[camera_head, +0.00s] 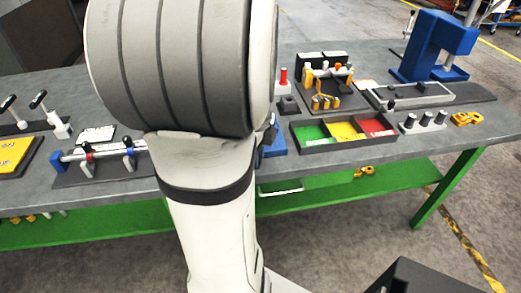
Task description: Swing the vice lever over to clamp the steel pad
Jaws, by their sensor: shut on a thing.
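My own arm fills the middle of the head view and hides the part of the bench behind it. My gripper is not visible; it is hidden behind the arm. A blue body (277,148), possibly part of the vice, shows at the arm's right edge on the bench. I cannot make out the vice lever or the steel pad, so I cannot tell how the lever stands or whether it touches the pad.
The grey bench (365,154) has a tray (343,144) with green, yellow and red compartments. A blue press (434,45) stands at the back right. A rod fixture (100,160) and a yellow plate (14,154) lie left.

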